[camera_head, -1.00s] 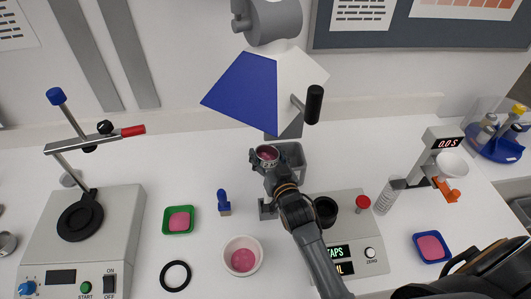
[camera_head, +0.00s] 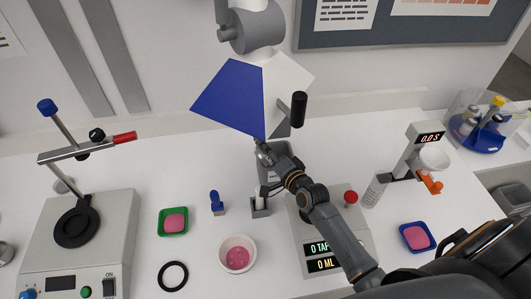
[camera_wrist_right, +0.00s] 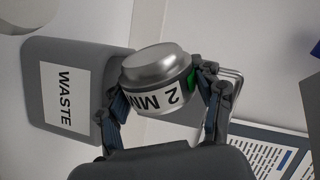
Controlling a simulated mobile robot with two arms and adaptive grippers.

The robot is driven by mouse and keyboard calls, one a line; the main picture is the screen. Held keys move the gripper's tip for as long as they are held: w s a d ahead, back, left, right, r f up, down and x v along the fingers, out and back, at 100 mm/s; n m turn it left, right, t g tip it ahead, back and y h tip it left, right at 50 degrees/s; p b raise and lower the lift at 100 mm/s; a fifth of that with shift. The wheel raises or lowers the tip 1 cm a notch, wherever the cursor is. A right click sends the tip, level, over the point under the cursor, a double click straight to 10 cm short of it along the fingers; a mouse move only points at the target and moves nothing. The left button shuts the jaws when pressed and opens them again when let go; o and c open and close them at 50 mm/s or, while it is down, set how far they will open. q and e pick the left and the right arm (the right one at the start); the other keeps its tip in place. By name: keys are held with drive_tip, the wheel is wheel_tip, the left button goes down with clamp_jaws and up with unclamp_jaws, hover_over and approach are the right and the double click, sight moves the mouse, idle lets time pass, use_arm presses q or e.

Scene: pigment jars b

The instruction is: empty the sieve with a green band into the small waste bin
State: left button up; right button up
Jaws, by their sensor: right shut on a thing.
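The sieve with a green band (camera_wrist_right: 158,72) is a metal cylinder with a "2 MM" label, a bit of green showing beside one finger. My right gripper (camera_wrist_right: 160,98) is shut around its side. The sieve is tilted over, with a smooth metal face towards the wrist camera; its contents are hidden. In the head view my right gripper (camera_head: 263,150) is at the small grey waste bin (camera_head: 273,172), and its fingers hide most of the sieve. The bin, labelled "WASTE", also shows beside the sieve in the right wrist view (camera_wrist_right: 85,62). My left gripper is not in view.
A blue and white hood (camera_head: 232,98) with a black handle hangs just above the gripper. A heater stand (camera_head: 85,245) is on the left.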

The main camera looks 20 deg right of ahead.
drive_tip(key=shift+d+r+m+y, duration=0.2)
drive_tip(key=shift+d+m+y, duration=0.1)
drive_tip(key=shift+m, duration=0.3)
drive_tip(key=m, duration=0.1)
drive_tip(key=m+b, duration=0.1)
drive_tip(key=m, duration=0.1)
drive_tip(key=shift+d+y, duration=0.4)
drive_tip(key=m+b, duration=0.1)
drive_tip(key=d+m+y+b, duration=0.1)
drive_tip(key=m, duration=0.1)
drive_tip(key=shift+w+r, duration=0.15)
drive_tip(key=shift+r, duration=0.05)
drive_tip(key=shift+m, duration=0.3)
drive_tip(key=shift+d+b, duration=0.1)
drive_tip(key=shift+b, duration=0.25)
idle(0.5)
drive_tip(key=shift+d+m+y+b, duration=0.25)
drive_tip(key=shift+m+y+b, duration=0.15)
drive_tip(key=shift+m, duration=0.4)
